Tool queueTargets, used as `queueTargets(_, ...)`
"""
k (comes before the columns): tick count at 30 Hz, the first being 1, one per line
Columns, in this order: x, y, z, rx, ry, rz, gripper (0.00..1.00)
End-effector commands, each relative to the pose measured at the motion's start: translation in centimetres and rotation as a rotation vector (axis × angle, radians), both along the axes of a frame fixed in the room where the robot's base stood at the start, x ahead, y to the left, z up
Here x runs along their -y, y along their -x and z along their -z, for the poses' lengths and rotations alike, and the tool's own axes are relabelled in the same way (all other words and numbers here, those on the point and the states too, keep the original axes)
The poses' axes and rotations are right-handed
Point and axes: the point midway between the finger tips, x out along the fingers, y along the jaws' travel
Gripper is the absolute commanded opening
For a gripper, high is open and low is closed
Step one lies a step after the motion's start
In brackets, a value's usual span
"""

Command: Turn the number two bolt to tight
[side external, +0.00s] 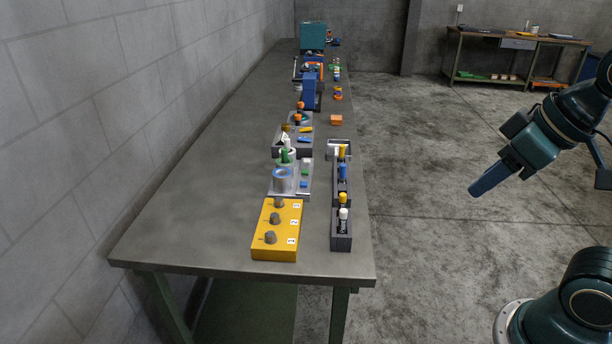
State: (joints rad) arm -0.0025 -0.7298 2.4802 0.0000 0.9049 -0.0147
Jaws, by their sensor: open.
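A yellow block (261,249) lies near the table's front end, with three dark grey round heads in a row on top and small white number labels along its right side. The middle head (275,218) sits beside a label that looks like a 2. The near head (270,237) and the far head (279,203) flank it. Fine markings on the heads are too small to read. My gripper (474,191) has blue fingers and is off to the right of the table, in the air, well away from the block. It is open and appears empty.
A dark rack (341,243) with white, yellow and blue topped pieces stands right of the block. Behind it are a silver tray with a blue-ringed cylinder (283,180), a blue upright part (309,91) and a teal box (312,36). A wall borders the left. The table's front-left corner is clear.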

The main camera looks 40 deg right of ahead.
Motion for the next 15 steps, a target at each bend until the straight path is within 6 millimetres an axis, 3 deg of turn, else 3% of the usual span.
queueTargets(8, -0.4, -3.4, -2.0, -0.045, 0.040, -0.096, 0.42)
queueTargets(15, -1.1, -8.3, -3.9, -0.100, 0.090, -0.229, 0.42)
